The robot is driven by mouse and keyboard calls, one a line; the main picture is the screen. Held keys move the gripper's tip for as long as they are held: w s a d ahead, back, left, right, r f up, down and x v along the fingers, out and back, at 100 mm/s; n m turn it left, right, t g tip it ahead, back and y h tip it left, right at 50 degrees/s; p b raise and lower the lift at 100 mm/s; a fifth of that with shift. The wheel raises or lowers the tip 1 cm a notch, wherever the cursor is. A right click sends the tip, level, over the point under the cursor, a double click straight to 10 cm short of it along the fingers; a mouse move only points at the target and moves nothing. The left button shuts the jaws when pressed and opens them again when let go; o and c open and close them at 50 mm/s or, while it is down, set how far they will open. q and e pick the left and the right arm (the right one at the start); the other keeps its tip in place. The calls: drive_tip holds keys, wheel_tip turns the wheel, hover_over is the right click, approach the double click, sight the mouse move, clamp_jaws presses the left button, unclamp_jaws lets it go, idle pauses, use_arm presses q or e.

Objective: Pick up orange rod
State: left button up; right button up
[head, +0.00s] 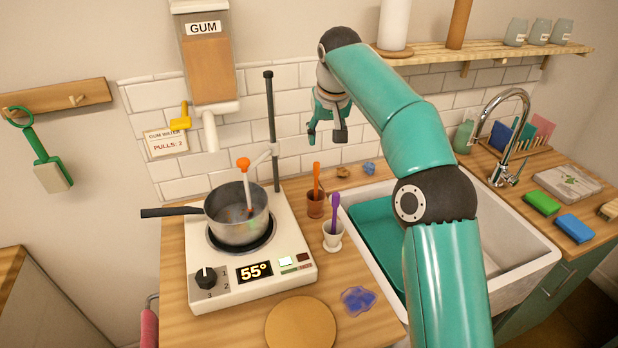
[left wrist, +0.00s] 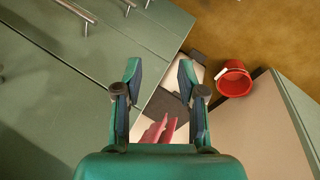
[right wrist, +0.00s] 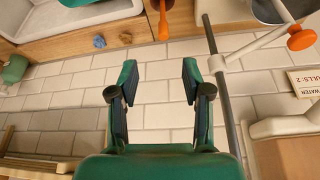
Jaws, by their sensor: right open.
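The orange rod (head: 316,176) stands upright in a small brown cup (head: 315,206) between the hot plate and the sink. It also shows at the top of the right wrist view (right wrist: 162,20). My right gripper (head: 326,134) is open and empty, above and behind the rod in front of the tiled wall. In the right wrist view its open fingers (right wrist: 159,68) have only tiles between them. My left gripper (left wrist: 158,70) is open and empty over the floor and cabinet area. It is outside the head view.
A purple rod (head: 334,212) stands in a white cup (head: 333,240) close by. A dark stand post (head: 272,130) rises left of the orange rod, with an orange-knobbed probe (head: 243,164) over the pot (head: 236,220). The sink (head: 520,255) lies right.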

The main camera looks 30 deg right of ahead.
sight(317, 166)
drive_tip(key=x, duration=1.1)
drive_tip(key=shift+w+a, duration=0.1)
drive_tip(key=x, duration=0.1)
drive_tip(key=p+x, duration=0.1)
drive_tip(key=x, duration=0.2)
drive_tip(key=shift+w+a+p, duration=0.15)
drive_tip(key=shift+w+p, duration=0.1)
drive_tip(key=shift+p, duration=0.05)
drive_tip(key=shift+w+f, duration=0.25)
drive_tip(key=shift+f, duration=0.35)
drive_tip(key=c, duration=0.9)
